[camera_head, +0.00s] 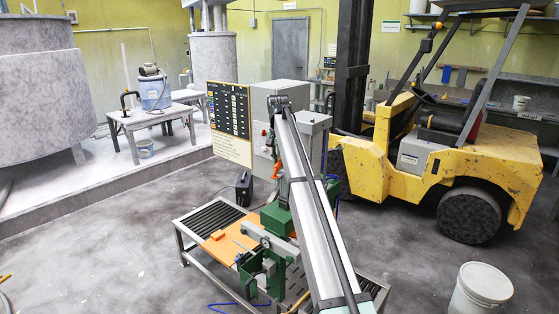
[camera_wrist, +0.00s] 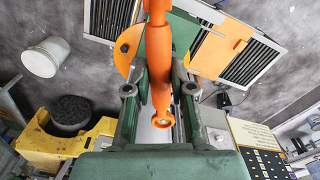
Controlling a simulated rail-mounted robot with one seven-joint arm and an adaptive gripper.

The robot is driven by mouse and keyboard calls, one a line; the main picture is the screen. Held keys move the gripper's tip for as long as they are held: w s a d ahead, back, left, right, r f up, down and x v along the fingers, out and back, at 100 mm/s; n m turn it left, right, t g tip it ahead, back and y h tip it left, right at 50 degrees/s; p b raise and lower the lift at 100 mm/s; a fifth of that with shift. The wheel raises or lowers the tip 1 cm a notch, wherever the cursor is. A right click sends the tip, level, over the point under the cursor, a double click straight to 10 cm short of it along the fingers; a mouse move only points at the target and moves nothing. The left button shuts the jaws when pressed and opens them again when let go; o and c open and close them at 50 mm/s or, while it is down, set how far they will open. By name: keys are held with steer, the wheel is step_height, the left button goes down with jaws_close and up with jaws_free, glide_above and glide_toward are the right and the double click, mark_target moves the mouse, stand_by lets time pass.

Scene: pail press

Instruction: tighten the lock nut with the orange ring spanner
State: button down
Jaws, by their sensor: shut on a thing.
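The orange ring spanner (camera_wrist: 159,60) shows in the wrist view, its handle running from the top edge down to its ring end (camera_wrist: 163,120). My gripper (camera_wrist: 160,78) is shut on the spanner, with a finger on each side of the handle. A small pale yellowish shape shows inside the ring. I cannot tell whether this is the lock nut or whether the ring is seated on it. In the head view a piece of orange (camera_head: 277,157) shows beside my arm, which hides much of the area there.
A green clamp-like fixture (camera_head: 254,268) stands on the roller bench (camera_head: 212,217), near an orange board (camera_head: 226,248). A panel board (camera_head: 229,112) and grey cabinet stand behind. A yellow forklift (camera_head: 480,165) is right, a white pail (camera_head: 482,287) front right.

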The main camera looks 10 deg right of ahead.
steer(key=shift+f, duration=0.3)
steer(key=shift+f, duration=0.2)
stand_by(0.3)
steer(key=shift+w+a+m, duration=2.3)
steer(key=shift+a+m, duration=0.4)
steer(key=shift+m, duration=0.6)
steer(key=s+d+n, duration=0.2)
steer(key=n, duration=0.1)
steer(key=s+d+n, duration=0.2)
steer(key=d+n, duration=0.1)
steer(key=shift+s+d, duration=0.1)
steer(key=shift+s, duration=0.2)
steer(key=shift+d+n, duration=0.2)
steer(key=shift+n, duration=0.2)
steer(key=shift+a, duration=0.1)
